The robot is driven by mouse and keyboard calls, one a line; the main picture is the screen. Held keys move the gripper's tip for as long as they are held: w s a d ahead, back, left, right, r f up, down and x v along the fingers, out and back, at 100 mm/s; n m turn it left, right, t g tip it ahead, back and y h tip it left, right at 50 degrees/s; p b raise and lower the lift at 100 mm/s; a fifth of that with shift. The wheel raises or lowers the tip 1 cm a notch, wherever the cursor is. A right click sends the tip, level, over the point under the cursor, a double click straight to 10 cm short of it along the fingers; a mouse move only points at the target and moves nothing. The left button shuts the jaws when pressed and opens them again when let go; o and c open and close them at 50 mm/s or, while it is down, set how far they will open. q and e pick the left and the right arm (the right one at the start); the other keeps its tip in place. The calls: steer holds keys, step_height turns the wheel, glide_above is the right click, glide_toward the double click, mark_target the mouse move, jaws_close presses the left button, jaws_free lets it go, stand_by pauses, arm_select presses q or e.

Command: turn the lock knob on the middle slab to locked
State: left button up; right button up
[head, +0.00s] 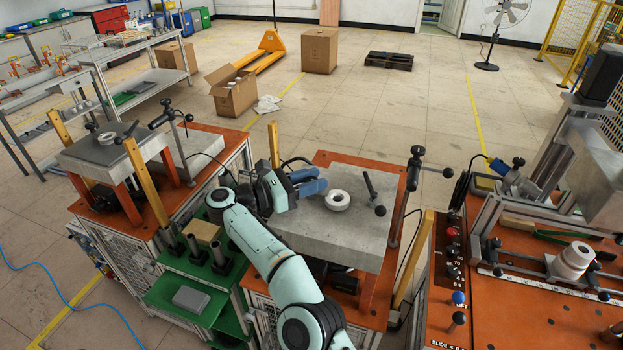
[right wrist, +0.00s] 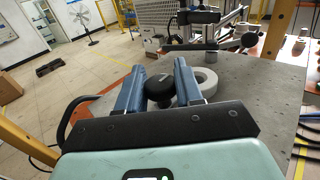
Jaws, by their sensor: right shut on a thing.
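The middle slab (head: 335,246) is a grey plate on an orange-topped stand. My right gripper (head: 312,183) reaches over the slab's left part, with its blue fingers low and pointing right. In the right wrist view, the fingers (right wrist: 172,85) are shut on a round black knob (right wrist: 159,88), the lock knob. I cannot read whether it stands at locked. In the head view the knob is hidden by the gripper. A white ring (head: 337,200) lies on the slab just beyond the fingertips; it also shows in the right wrist view (right wrist: 207,80). My left gripper is not in view.
A black lever handle (head: 371,187) stands on the slab right of the ring, and a clamp handle (head: 417,165) rises at its right edge. A left slab (head: 95,152) and a right orange bench (head: 530,310) flank it. Open floor lies behind.

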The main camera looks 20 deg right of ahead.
steer(key=o, duration=0.7)
steer(key=shift+d+r, duration=0.1)
steer(key=shift+r, duration=0.25)
steer(key=shift+o, duration=1.3)
steer(key=shift+f, duration=0.15)
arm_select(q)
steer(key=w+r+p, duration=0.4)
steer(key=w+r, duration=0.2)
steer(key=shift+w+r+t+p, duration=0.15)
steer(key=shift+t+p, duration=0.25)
arm_select(e)
steer(key=s+a, duration=0.2)
steer(key=a, duration=1.1)
steer(key=shift+s+a, duration=0.15)
